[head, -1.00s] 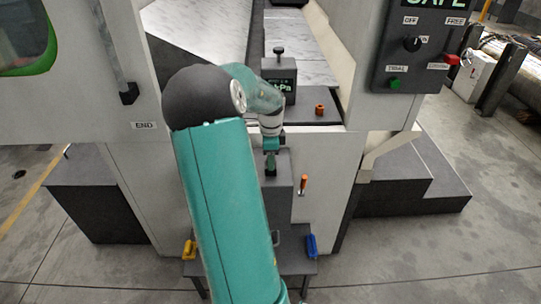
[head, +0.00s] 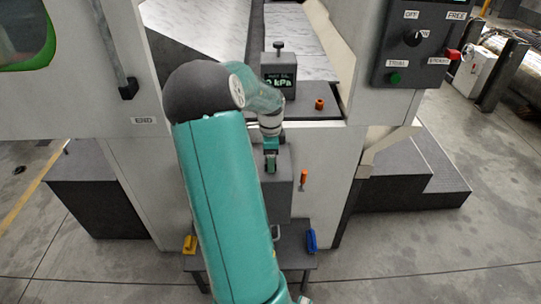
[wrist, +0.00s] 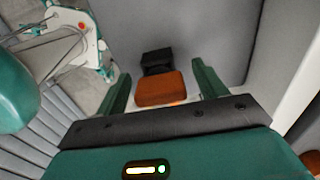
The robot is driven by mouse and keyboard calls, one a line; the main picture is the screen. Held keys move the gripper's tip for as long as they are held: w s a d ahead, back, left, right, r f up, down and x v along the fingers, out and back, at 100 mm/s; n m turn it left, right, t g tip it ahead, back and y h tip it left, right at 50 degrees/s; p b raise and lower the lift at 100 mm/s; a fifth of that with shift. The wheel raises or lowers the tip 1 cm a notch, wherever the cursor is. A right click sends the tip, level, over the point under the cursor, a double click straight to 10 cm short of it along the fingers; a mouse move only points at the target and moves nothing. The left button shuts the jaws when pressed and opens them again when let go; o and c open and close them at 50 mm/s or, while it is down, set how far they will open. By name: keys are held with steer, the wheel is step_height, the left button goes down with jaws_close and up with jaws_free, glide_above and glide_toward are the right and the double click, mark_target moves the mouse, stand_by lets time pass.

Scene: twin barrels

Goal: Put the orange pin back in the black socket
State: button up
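In the wrist view an orange block (wrist: 161,90), which may be the pin, sits between my fingers. A black block-shaped piece (wrist: 156,62), possibly the socket, is right behind it; I cannot tell whether one is seated in the other. My gripper (wrist: 163,86) is open, with gaps between both green fingers and the orange block. In the head view my gripper (head: 271,162) is in front of the grey box below the deck, and it hides that block. An orange upright piece (head: 303,179) stands just right of the box.
A small orange fitting (head: 319,104) and a gauge box (head: 279,75) sit on the deck above. Yellow (head: 190,244) and blue (head: 311,241) handles flank the low stand. A control panel (head: 415,48) is at upper right. Dark steps (head: 410,185) stand at right.

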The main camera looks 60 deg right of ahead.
step_height(320, 180, up, 14)
stand_by(0.7)
steer(key=shift+f, duration=0.1)
stand_by(0.4)
steer(key=w+a+r+n+t, duration=0.15)
steer(key=w+a+n, duration=0.25)
steer(key=a, duration=0.4)
steer(key=w+a+r+n, duration=0.25)
steer(key=a+n, duration=0.25)
steer(key=a, duration=0.3)
steer(key=w+a+r+n+t, duration=0.15)
steer(key=w+a+n, duration=0.25)
steer(key=a, duration=0.4)
steer(key=s+a+n+t, duration=0.1)
steer(key=s+a+n, duration=0.2)
steer(key=a+n, duration=0.5)
steer(key=s+a+n+t, duration=0.1)
steer(key=s+a+n, duration=0.2)
steer(key=a+n, duration=0.6)
steer(key=a, duration=0.8)
steer(key=shift+s+a+r+n+t, duration=0.15)
steer(key=shift+s+a+n+t, duration=0.1)
steer(key=shift+s+n+t, duration=0.05)
